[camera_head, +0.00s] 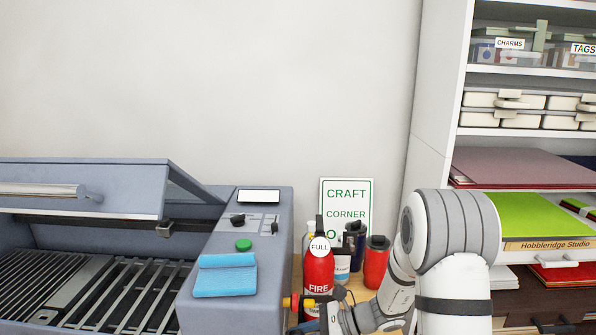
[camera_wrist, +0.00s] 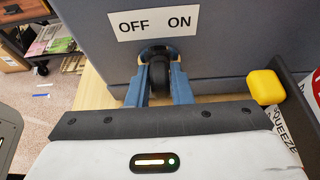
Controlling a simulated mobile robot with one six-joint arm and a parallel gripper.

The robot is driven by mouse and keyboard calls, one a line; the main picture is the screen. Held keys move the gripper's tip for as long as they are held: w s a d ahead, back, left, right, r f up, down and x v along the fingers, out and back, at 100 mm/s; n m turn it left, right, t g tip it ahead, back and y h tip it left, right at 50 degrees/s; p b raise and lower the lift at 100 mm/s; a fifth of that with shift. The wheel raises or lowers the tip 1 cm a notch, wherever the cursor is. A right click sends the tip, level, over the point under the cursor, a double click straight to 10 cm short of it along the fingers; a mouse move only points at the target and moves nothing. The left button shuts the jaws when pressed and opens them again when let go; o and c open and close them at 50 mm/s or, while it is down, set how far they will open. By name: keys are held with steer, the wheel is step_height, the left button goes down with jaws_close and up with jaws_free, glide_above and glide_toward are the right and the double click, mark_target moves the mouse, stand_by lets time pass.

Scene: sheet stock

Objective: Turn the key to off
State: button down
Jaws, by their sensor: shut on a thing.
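A white label reading OFF on the left and ON on the right (camera_wrist: 153,22) is on the blue-grey side panel of the machine (camera_wrist: 225,60) in the wrist view. Just below it, a black key (camera_wrist: 159,72) sits at the panel. My gripper (camera_wrist: 161,84) has its two blue fingers on either side of the key and is shut on it. The fingers partly hide the key, so which word it points to cannot be told. In the head view my gripper (camera_head: 325,318) is low beside the machine's right side, and the key is hidden there.
A red fire extinguisher (camera_head: 318,270) and a red cup (camera_head: 376,262) stand close to my arm. A yellow piece (camera_wrist: 265,87) is right of my fingers. A blue cloth (camera_head: 225,276) and green button (camera_head: 243,245) are on the machine's top. Shelves (camera_head: 440,120) stand at right.

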steer(key=shift+f+b, duration=0.15)
steer(key=shift+b, duration=0.55)
